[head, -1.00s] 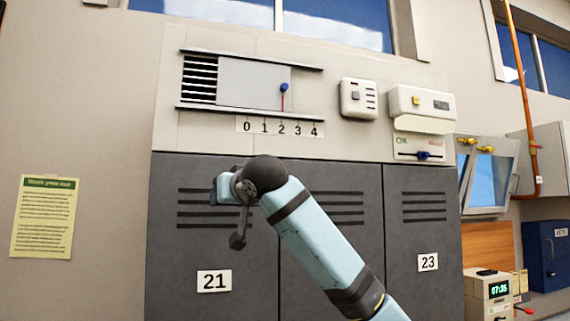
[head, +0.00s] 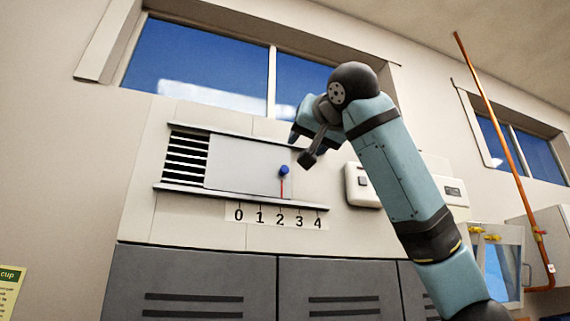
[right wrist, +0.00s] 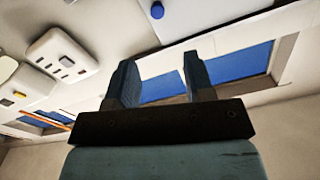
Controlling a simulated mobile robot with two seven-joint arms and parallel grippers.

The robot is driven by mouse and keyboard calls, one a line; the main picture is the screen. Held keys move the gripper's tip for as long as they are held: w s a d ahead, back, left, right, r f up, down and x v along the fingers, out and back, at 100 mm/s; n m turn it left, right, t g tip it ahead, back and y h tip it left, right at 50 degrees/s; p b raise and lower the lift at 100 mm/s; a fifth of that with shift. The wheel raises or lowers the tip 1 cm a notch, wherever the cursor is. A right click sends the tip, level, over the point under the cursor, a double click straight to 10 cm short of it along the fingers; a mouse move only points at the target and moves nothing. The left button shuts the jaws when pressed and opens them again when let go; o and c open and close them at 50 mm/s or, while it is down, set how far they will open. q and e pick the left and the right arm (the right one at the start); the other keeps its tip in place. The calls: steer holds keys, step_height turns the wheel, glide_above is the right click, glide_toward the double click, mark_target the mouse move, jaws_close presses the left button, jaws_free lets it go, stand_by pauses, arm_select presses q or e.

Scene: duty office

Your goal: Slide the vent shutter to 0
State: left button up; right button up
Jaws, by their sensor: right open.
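The vent shutter (head: 240,166) is a grey sliding plate between two dark rails on the wall panel. Dark vent slats (head: 186,158) show uncovered at its left. Its blue knob (head: 284,170) has a red pointer at about 2 on the scale (head: 278,217), which runs 0 to 4. The knob also shows in the right wrist view (right wrist: 157,11), at the top. My right gripper (head: 294,141) is up and right of the knob, apart from it. Its two fingers (right wrist: 158,80) are spread and empty in the right wrist view. My left gripper is not in view.
A white box (head: 361,186) with a button is on the wall right of the shutter, partly behind my right arm. Grey lockers (head: 200,275) stand below. Windows (head: 200,65) are above. The wall left of the slats is clear.

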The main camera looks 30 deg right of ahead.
mark_target(285, 169)
steer(key=p+x, duration=0.1)
steer(key=x, duration=0.2)
steer(key=p+x, duration=0.1)
steer(key=x, duration=0.3)
steer(key=p+x, duration=0.1)
steer(key=x, duration=0.2)
steer(key=shift+w+d+f, duration=0.15)
steer(key=shift+w+f, duration=0.1)
steer(key=shift+w+r+p, duration=0.1)
steer(key=shift+w+p, duration=0.2)
steer(key=shift+w+d, duration=0.1)
steer(key=shift+w, duration=0.35)
steer(key=shift+w+d+f, duration=0.2)
steer(key=shift+w+f, duration=0.05)
steer(key=shift+w, duration=0.1)
steer(key=shift+s+a+r, duration=0.1)
steer(key=shift+s+a, duration=0.05)
steer(key=shift+a, duration=0.05)
jaws_close()
